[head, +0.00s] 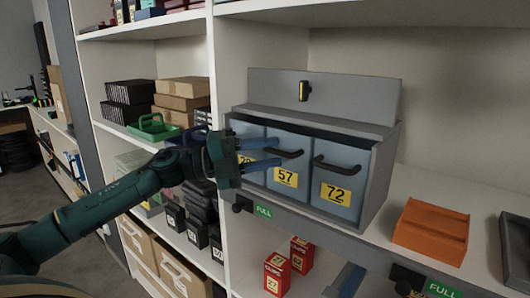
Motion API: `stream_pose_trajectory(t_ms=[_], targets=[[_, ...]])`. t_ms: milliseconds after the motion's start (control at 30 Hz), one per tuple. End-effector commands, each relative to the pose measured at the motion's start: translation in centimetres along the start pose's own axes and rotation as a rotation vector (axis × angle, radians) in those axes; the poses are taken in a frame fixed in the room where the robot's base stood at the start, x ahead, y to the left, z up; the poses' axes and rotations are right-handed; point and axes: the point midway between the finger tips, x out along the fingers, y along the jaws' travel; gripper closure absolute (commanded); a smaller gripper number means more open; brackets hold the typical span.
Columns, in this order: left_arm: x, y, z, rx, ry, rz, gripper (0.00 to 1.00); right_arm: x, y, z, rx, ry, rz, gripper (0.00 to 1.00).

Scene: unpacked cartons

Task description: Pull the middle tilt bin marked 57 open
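A grey case (382,168) on the shelf holds three pale blue tilt bins side by side. The middle bin (312,160) has a yellow label 57 and a dark curved handle (292,154); its front looks flush with its neighbours. The bin marked 72 (340,170) is to its right. The left bin (244,131) is partly hidden by my gripper, and its label is only partly visible. My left gripper (279,152) reaches in from the left with its two blue fingers apart, one above the other, at the left end of the middle handle. Contact is unclear. My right gripper is out of view.
An orange tray (432,230) stands right of the case, with a dark tray (517,250) at the right edge. Red boxes (277,273) stand on the shelf below. A green basket (153,127) and cartons fill the left bay.

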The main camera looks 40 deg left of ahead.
Motion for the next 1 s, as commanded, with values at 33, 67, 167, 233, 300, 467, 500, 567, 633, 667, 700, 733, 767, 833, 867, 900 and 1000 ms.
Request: stream_pose_trajectory(t_ms=[33,67,167,233,300,467,500,567,633,667,700,733,767,833,867,900,1000], targets=[[-0.01,0.01,0.00,0.000,0.000,0.000,0.67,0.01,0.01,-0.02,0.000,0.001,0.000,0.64],[-0.01,0.01,0.00,0.000,0.000,0.000,0.67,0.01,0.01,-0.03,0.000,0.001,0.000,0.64],[-0.02,0.01,0.00,0.000,0.000,0.000,0.76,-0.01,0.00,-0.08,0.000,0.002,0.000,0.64],[-0.02,0.01,0.00,0.000,0.000,0.000,0.81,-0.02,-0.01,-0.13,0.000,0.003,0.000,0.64],[-0.02,0.00,0.00,0.000,0.000,0.000,0.87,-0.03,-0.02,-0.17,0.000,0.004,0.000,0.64],[-0.02,0.00,0.00,0.000,0.000,0.000,1.00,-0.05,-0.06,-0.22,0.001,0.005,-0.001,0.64],[-0.02,0.00,0.00,0.000,0.000,0.000,1.00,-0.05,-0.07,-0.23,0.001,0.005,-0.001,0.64],[-0.03,0.00,0.00,0.000,0.000,0.000,1.00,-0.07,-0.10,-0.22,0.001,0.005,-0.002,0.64],[-0.03,0.00,0.00,0.000,0.000,0.000,1.00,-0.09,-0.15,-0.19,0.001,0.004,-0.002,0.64],[-0.03,0.00,0.00,0.000,0.000,0.000,1.00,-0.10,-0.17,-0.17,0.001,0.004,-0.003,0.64],[-0.03,0.00,0.00,0.000,0.000,0.000,1.00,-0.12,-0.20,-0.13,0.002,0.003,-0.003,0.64],[-0.03,0.00,0.00,0.000,0.000,0.000,1.00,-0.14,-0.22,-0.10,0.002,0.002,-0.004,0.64],[-0.03,0.00,0.00,0.000,0.000,0.000,1.00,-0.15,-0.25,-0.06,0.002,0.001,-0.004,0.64],[-0.03,0.01,0.00,0.000,0.000,0.000,1.00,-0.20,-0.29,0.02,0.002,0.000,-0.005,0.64],[-0.03,0.01,0.00,0.000,0.000,0.000,1.00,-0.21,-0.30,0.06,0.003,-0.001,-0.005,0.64],[-0.04,0.04,-0.01,0.000,0.000,-0.001,1.00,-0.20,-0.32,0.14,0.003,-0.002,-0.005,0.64],[-0.10,0.22,-0.08,0.006,0.000,-0.007,1.00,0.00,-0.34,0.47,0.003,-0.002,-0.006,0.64]])
